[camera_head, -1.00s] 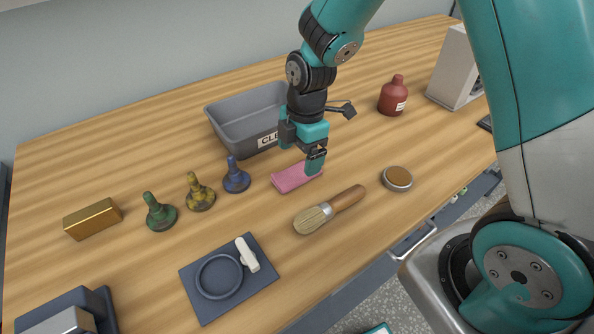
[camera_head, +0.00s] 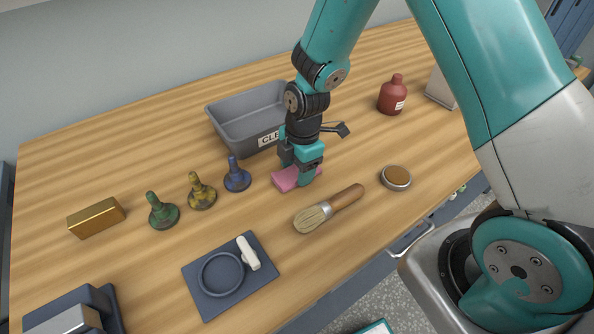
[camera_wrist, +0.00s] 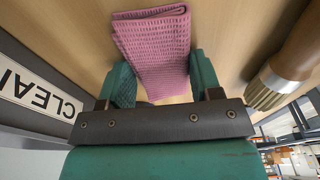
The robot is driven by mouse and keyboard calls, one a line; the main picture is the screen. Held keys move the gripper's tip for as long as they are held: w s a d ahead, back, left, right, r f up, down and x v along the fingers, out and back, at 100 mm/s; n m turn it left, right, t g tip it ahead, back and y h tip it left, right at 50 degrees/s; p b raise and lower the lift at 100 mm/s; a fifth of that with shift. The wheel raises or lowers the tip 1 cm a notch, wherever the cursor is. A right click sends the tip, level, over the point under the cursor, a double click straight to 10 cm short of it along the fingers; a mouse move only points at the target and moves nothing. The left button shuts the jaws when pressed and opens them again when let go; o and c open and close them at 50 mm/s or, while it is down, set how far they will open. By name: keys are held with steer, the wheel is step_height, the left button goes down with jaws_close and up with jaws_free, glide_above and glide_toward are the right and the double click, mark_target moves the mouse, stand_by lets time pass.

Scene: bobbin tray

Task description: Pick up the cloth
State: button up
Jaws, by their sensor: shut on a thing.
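The cloth (camera_head: 284,181) is a pink, folded, waffle-textured piece on the wooden bench, in front of the grey bin. In the wrist view the cloth (camera_wrist: 155,48) lies between my two teal fingers and reaches out beyond them. My gripper (camera_head: 307,175) points down over the cloth and is shut on it. In the wrist view my gripper (camera_wrist: 165,85) has a finger on each side of the cloth. The cloth is at bench level; I cannot tell whether it is clear of the surface. My fingers hide part of it in the head view.
The labelled grey bin (camera_head: 240,128) stands just behind my gripper. A brush (camera_head: 328,208) lies close in front, with a round tin (camera_head: 396,178) to its right. Blue (camera_head: 237,178), yellow (camera_head: 201,194) and green (camera_head: 162,213) knobbed pieces stand left. A red bottle (camera_head: 392,95) is back right.

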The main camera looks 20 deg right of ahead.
mark_target(297, 169)
steer(key=shift+r, duration=0.15)
step_height(297, 169, up, 20)
steer(key=b, duration=0.1)
stand_by(0.3)
